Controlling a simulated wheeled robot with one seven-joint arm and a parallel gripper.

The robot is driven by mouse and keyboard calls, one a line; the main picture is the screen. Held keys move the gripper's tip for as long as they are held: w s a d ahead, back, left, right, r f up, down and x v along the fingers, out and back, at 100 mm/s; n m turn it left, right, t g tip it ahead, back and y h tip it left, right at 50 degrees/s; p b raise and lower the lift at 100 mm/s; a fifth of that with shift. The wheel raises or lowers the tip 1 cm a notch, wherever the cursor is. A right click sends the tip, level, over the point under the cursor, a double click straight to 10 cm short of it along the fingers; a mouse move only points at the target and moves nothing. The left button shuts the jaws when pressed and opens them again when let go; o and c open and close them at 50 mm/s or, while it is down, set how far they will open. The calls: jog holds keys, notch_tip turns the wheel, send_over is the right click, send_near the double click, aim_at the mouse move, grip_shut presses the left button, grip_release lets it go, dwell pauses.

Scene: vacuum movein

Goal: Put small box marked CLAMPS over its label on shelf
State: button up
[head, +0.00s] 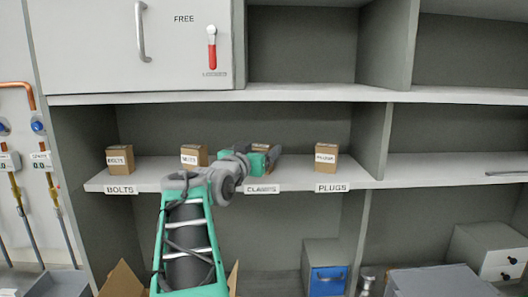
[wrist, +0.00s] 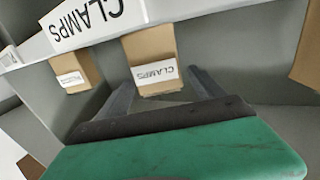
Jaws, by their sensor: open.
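The small brown box marked CLAMPS (wrist: 150,45) stands on the middle shelf, its white label facing my wrist camera and reading upside down there. In the head view only its top (head: 262,146) shows behind my gripper. The shelf-edge label CLAMPS (head: 262,188) lies below the box; it also shows in the wrist view (wrist: 88,24). My gripper (wrist: 158,78) is open, its fingertips on either side of the box's lower label end. Whether the fingers touch the box I cannot tell.
The middle shelf (head: 215,180) also holds a BOLTS box (head: 120,159), a second box (head: 194,155) and a PLUGS box (head: 326,158). A PLUGS label (head: 332,188) is on the edge. A cabinet door (head: 100,45) hangs above left. A blue-fronted box (head: 326,280) stands below.

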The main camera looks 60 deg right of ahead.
jog(key=a+b, duration=0.2)
jog(key=a, duration=0.5)
jog(key=shift+s+a, duration=0.35)
